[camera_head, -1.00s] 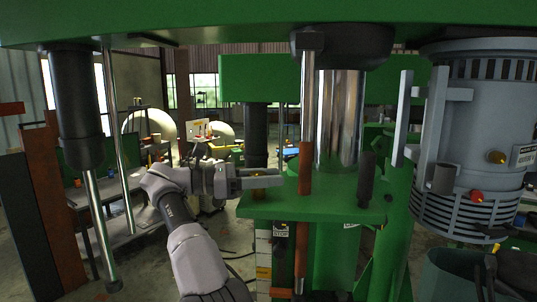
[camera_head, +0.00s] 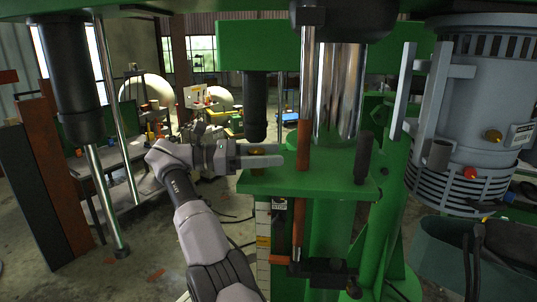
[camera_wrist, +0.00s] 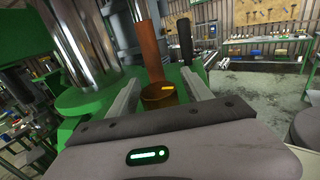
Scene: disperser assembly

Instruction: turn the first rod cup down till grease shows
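The rod cup is a small brass-amber cup (camera_wrist: 163,96) on the green plate (camera_wrist: 90,103) beside a rust-brown upright rod. In the head view the cup (camera_head: 257,150) shows small on the left end of the plate, partly hidden by a finger. My gripper (camera_wrist: 160,78) is open, with one pale finger on each side of the cup. In the wrist view there are gaps between the fingers and the cup, so it is not clamped. In the head view my gripper (camera_head: 262,156) reaches in level from the left. No grease can be made out.
A rust-brown rod (camera_head: 303,140) and a black post (camera_head: 363,158) stand on the plate close to the fingertips. A shiny column (camera_head: 340,95) rises behind. A black cylinder (camera_head: 257,108) hangs above the cup. A grey motor (camera_head: 478,110) stands at right.

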